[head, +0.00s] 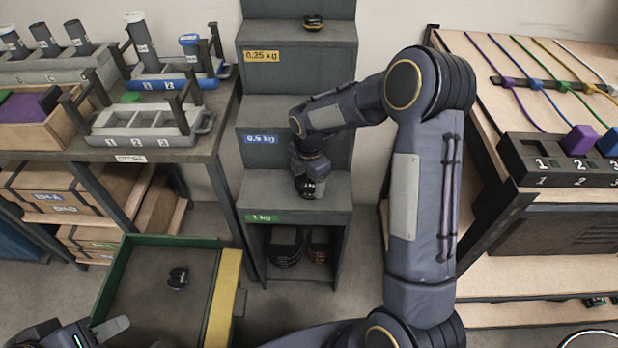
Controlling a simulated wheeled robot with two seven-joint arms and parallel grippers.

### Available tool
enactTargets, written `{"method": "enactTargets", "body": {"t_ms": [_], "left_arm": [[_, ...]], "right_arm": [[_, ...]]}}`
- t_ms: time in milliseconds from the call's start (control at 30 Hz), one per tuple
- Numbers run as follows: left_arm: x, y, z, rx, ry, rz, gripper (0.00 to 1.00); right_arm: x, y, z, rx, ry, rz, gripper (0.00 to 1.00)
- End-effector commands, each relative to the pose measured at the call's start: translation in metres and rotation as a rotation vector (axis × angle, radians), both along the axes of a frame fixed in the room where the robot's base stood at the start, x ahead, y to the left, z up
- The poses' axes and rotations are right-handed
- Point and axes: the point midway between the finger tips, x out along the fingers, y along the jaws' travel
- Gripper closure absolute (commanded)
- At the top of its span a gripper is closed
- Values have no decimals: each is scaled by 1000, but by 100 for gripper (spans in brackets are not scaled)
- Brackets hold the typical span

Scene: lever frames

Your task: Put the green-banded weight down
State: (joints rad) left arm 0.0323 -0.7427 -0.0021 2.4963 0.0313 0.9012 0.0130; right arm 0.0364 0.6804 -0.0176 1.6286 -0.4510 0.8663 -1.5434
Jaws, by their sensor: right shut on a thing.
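My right gripper (311,178) points down over the step with the green 1 kg label (263,218). It is shut on a small dark weight (313,189) with white lettering, low over that step. No green band can be made out on the weight at this size, and whether its base touches the step is unclear. The stepped grey stand (330,216) also has a yellow 0.25 kg label and a blue 0.5 kg label on higher steps. My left gripper (112,330) is at the bottom left edge, partly cut off.
A yellow-banded weight (313,22) stands on the top step. A small dark object (178,277) lies in the green-walled tray (110,275). Dark round things sit in the stand's lower opening. Workbenches (140,156) flank the stand on both sides.

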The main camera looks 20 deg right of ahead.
Motion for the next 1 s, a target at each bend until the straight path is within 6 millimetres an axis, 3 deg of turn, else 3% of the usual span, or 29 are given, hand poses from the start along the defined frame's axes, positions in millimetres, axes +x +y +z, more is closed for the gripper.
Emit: {"method": "enactTargets", "body": {"t_ms": [33,67,200,567,667,1000], "left_arm": [[0,0,-1,0,0,0,64],[0,0,-1,0,0,0,64],[0,0,-1,0,0,0,64],[0,0,2,0,0,0,64],[0,0,5,0,0,0,64],[0,0,18,0,0,0,64]], "right_arm": [[1,0,-1,1,-3,0,88],[0,0,-2,0,1,0,26],[0,0,-1,0,1,0,8],[0,0,5,0,-1,0,8],[1,0,18,0,-2,1,8],[1,0,91,1,-4,0,8]]}}
